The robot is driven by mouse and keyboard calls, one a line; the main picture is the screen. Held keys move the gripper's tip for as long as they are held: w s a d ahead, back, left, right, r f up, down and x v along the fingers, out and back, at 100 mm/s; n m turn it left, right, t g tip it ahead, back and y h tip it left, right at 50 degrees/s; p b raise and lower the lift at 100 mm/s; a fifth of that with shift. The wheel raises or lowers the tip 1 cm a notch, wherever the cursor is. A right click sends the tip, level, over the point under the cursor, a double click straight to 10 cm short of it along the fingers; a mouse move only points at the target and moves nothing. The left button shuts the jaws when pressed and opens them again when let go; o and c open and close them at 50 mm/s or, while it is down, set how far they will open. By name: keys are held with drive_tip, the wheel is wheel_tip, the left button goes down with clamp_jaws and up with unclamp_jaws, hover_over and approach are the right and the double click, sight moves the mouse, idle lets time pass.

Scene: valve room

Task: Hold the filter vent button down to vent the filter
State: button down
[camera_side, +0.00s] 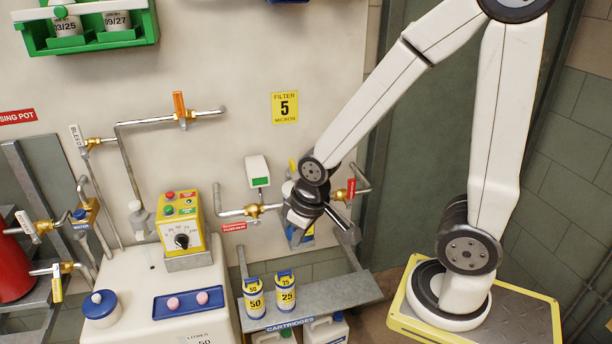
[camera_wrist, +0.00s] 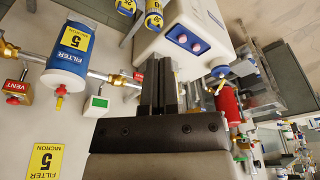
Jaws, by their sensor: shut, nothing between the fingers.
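In the wrist view, a red VENT label (camera_wrist: 17,86) sits on the panel at the left edge, with a red button (camera_wrist: 13,100) on a brass-coloured block beside it. The blue and white filter housing (camera_wrist: 65,68), labelled FILTER 5 MICRON, is close by. My gripper (camera_wrist: 158,64) has its two black fingers together with nothing between them. It is apart from the button, which lies well to the left of the fingers in this view. In the side view my gripper (camera_side: 305,212) is in front of the filter and hides most of it. I cannot make out the vent button there.
Pipes with brass valves (camera_side: 254,211) and a white box with a green display (camera_side: 258,171) are left of my gripper. Below is a grey shelf (camera_side: 340,292) with two cartridges (camera_side: 285,291). A white tank (camera_side: 150,262) with a yellow control box (camera_side: 181,224) stands at the left.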

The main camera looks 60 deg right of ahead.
drive_tip(key=w+d+r+m+t+y, duration=0.1)
drive_tip(key=w+d+r+m+t, duration=0.15)
drive_tip(key=w+d+m, duration=1.05)
drive_tip(key=d+r+m+t, duration=0.2)
drive_tip(key=d+m, duration=0.5)
drive_tip(key=d, duration=0.5)
drive_tip(key=d+r+m+t+h, duration=0.1)
drive_tip(key=d+r+m+t, duration=0.1)
drive_tip(key=d+m, duration=0.5)
drive_tip(key=d+r, duration=0.1)
drive_tip(key=d, duration=0.5)
drive_tip(key=shift+s+d+m, duration=0.25)
drive_tip(key=shift+d+m, duration=0.05)
drive_tip(key=shift+m, duration=0.1)
drive_tip(key=shift+f, duration=4.3)
drive_tip(key=shift+f, duration=1)
